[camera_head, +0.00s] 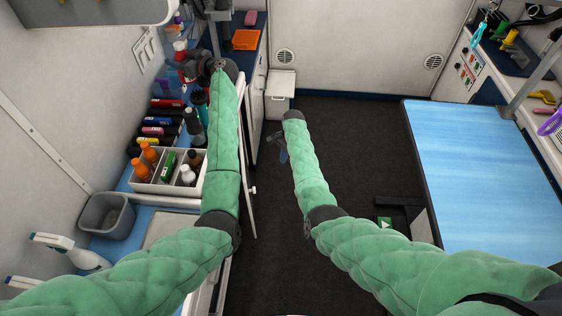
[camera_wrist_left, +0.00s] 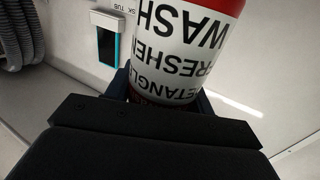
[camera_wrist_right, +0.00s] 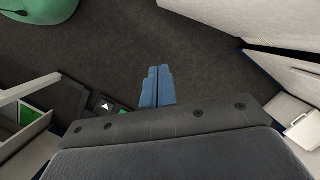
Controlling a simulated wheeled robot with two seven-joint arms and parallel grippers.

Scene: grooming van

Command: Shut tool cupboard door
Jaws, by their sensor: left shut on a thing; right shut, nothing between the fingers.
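A white cupboard door (camera_head: 247,165) with a small knob stands ajar along the front of the left counter, seen almost edge-on. White panels of the cupboard fronts (camera_wrist_right: 285,75) show at the right of the right wrist view; which one is the door I cannot tell. My right gripper (camera_head: 283,156) is shut and empty over the floor, right of the door and apart from it; its blue fingertips (camera_wrist_right: 157,84) are together. My left gripper (camera_head: 186,66) is shut on a white bottle with red parts (camera_wrist_left: 185,45) above the counter. My left arm covers part of the counter front.
The left counter holds a bottle caddy (camera_head: 150,186), a grey bin (camera_head: 106,215) and a spray bottle (camera_head: 70,252). A white box (camera_head: 281,84) stands by the back wall. A blue-topped table (camera_head: 480,160) is at the right. Dark floor (camera_head: 345,130) between is clear.

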